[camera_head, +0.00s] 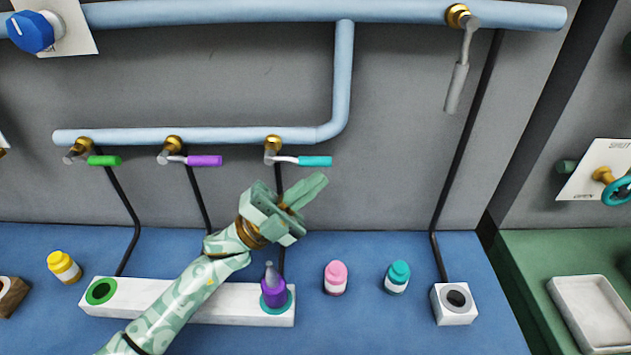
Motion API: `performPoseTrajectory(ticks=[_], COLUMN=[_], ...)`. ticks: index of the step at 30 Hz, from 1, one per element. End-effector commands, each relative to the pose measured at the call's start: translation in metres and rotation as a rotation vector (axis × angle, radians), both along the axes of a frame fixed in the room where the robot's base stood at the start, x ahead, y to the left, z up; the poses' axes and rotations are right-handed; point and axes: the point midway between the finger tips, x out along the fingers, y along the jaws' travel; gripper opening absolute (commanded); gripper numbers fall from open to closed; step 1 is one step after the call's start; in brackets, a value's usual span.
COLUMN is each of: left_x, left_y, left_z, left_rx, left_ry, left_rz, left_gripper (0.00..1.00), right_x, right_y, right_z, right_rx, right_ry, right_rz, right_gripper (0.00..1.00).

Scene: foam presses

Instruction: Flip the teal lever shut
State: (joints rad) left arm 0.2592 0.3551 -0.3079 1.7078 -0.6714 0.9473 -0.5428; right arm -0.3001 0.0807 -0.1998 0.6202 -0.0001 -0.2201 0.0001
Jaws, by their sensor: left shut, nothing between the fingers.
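The teal lever (315,161) sticks out sideways to the right from its brass valve (273,145) on the lower blue pipe. Its grip is roughly level. My left gripper (316,187) is shut and empty, just below the teal lever, with its fingers pointing up and right. A small gap shows between the fingertips and the lever; depth is hard to tell. My right gripper is not in view.
A green lever (104,160) and a purple lever (205,160) also point right. A grey lever (457,87) hangs down. A purple bottle (273,290) stands on the white block (225,303). Pink (335,276) and teal (398,275) bottles stand to its right.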

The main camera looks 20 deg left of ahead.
Motion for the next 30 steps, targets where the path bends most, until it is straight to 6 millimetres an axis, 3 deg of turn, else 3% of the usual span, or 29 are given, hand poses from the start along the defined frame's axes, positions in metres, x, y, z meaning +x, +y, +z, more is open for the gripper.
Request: performPoseTrajectory(ticks=[5, 18, 24, 30], left_x=[-0.014, -0.062, -0.071, -0.072], left_y=[0.026, 0.112, 0.129, 0.131], left_z=[-0.027, -0.023, -0.023, -0.023], left_rx=[0.002, 0.001, 0.0, 0.0], left_ry=[0.006, 0.002, 0.002, 0.0], left_rz=[-0.001, -0.001, -0.001, -0.001], left_gripper=[0.0, 0.0, 0.0, 0.0], right_x=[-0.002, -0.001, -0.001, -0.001], right_y=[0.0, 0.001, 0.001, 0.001], right_z=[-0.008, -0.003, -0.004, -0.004], right_rx=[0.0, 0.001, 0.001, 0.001], right_ry=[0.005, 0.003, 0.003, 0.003], right_rz=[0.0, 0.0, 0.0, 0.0], right_gripper=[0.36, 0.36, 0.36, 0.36])
